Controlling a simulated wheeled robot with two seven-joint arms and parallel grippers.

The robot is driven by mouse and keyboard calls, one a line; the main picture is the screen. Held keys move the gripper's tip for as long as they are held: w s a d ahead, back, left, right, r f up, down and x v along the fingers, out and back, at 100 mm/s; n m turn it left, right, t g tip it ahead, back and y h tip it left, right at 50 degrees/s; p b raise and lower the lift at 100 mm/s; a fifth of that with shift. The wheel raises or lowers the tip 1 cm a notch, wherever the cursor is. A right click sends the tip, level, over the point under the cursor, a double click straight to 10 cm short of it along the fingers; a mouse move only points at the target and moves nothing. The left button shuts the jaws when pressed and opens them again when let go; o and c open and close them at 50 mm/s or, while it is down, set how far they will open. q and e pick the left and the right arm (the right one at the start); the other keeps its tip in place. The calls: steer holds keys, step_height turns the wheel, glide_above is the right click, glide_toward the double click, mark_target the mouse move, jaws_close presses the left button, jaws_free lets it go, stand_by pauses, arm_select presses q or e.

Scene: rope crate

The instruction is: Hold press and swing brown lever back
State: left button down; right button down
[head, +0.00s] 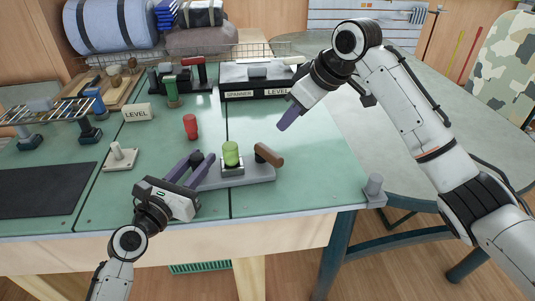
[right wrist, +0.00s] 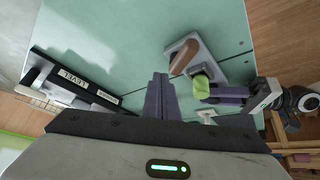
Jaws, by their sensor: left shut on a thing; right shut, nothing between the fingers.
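The press is a low grey base (head: 262,173) on the green table mat, also in the right wrist view (right wrist: 203,62). A light green block (head: 231,153) stands in a pale holder on it, also in the right wrist view (right wrist: 201,85). The brown lever (head: 269,155) sits at its right end, its free end pointing right and slightly to the front; it also shows in the right wrist view (right wrist: 184,57). My left gripper (head: 199,164) is shut on a dark round knob (head: 196,157) at the press's left end. My right gripper (head: 287,119) is shut, empty, raised behind and right of the lever.
A red cylinder (head: 190,126) stands behind the press. A white-based post (head: 119,155) and a LEVEL block (head: 137,112) are at left. A rack labelled SPANNER and LEVEL (head: 255,94) stands at the back. The mat right of the lever is clear.

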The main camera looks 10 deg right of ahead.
mark_target(279, 154)
arm_select(q)
steer(key=shift+s+f, duration=0.1)
steer(key=shift+f, duration=0.15)
steer(key=shift+d, duration=0.1)
arm_select(e)
steer(key=shift+s+d+f, duration=0.1)
steer(key=shift+s+f, duration=0.05)
steer(key=shift+f, duration=2)
steer(key=shift+s+d+f, duration=0.1)
steer(key=shift+f, duration=2)
arm_select(q)
steer(key=shift+f, duration=0.1)
arm_select(e)
steer(key=shift+s+a, duration=0.45)
steer(key=shift+a, duration=0.2)
steer(key=shift+s+a, duration=0.45)
steer(key=shift+a, duration=0.2)
steer(key=shift+w+r, duration=0.15)
steer(key=shift+r, duration=0.05)
